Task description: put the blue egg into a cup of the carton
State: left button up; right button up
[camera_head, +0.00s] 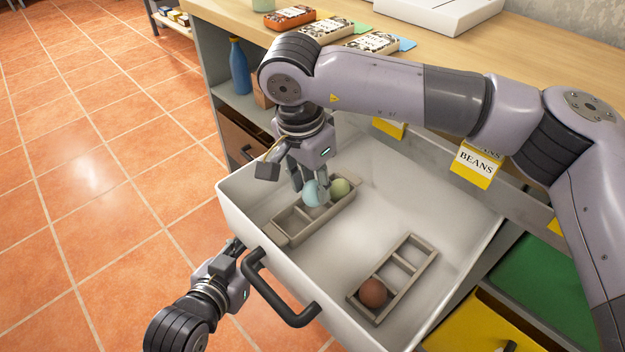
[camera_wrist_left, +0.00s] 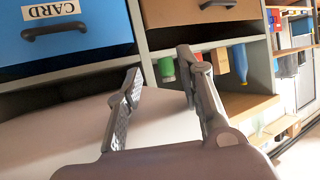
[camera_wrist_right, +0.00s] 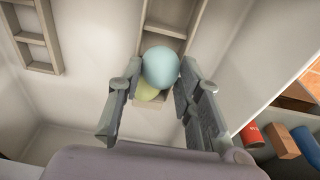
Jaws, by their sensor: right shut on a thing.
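The blue egg (camera_head: 311,194) is between the fingers of my right gripper (camera_head: 310,192), which is shut on it. It also shows in the right wrist view (camera_wrist_right: 160,67). The gripper points down at a grey-brown carton (camera_head: 283,238) on the left of the open drawer. A yellow-green egg (camera_head: 340,187) sits at the carton's far end, beside the blue egg. I cannot tell whether the blue egg touches the carton. The nearer cups look empty. My left gripper (camera_head: 238,256) is outside the drawer, near its front; its fingers (camera_wrist_left: 160,85) are apart and empty.
The white drawer (camera_head: 410,200) has a dark handle (camera_head: 282,290) on its front. A second carton (camera_head: 405,285) with a brown egg (camera_head: 373,292) lies at the right. Bare drawer floor separates the cartons. Boxes (camera_head: 372,43) lie on the wooden counter behind.

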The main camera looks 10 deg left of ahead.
pick_arm(q)
jog(key=shift+w+d+r+t+h+b, duration=0.35)
jog(key=shift+w+d+t+b, duration=0.1)
jog(key=shift+w+t, duration=0.25)
pick_arm(e)
jog(key=shift+f, duration=0.55)
dwell(0.7)
jog(key=o, duration=0.8)
jog(key=o, duration=0.3)
